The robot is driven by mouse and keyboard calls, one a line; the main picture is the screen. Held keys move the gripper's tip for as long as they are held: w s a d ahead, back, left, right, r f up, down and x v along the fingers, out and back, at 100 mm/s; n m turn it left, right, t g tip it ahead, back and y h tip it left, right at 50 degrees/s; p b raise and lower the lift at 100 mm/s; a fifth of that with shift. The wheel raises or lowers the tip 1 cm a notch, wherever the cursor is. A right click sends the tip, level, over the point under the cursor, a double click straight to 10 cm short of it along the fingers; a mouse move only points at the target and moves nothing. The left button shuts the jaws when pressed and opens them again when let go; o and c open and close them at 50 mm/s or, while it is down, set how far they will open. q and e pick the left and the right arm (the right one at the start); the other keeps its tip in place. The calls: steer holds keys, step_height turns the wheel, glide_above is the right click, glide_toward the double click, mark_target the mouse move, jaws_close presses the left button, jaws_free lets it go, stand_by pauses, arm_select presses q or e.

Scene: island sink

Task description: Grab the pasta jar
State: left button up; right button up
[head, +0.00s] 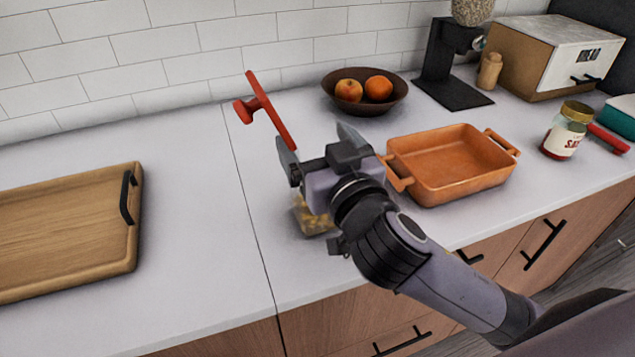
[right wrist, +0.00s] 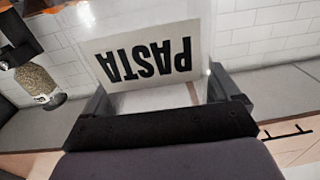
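The pasta jar (head: 312,218) stands on the counter, mostly hidden behind my right gripper in the head view; only its lower part with yellow pasta shows. In the right wrist view its clear wall and white label (right wrist: 145,62) reading PASTA, upside down in the picture, fill the space between the fingers. My right gripper (head: 319,148) is open, with a finger at either side of the jar; I cannot tell whether they touch it. A red lid-like piece with a knob (head: 265,108) shows tilted beyond the gripper; its link to the jar is hidden. My left gripper is not in view.
An orange baking dish (head: 452,190) sits close to the right of my gripper. A fruit bowl (head: 366,104) and a black grinder (head: 447,75) stand behind. A jar with a red label (head: 566,135) is at right. A wooden tray (head: 60,235) lies at left, with clear counter between.

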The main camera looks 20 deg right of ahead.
steer(key=shift+r, duration=0.1)
steer(key=c, duration=1.2)
steer(key=shift+r, duration=0.1)
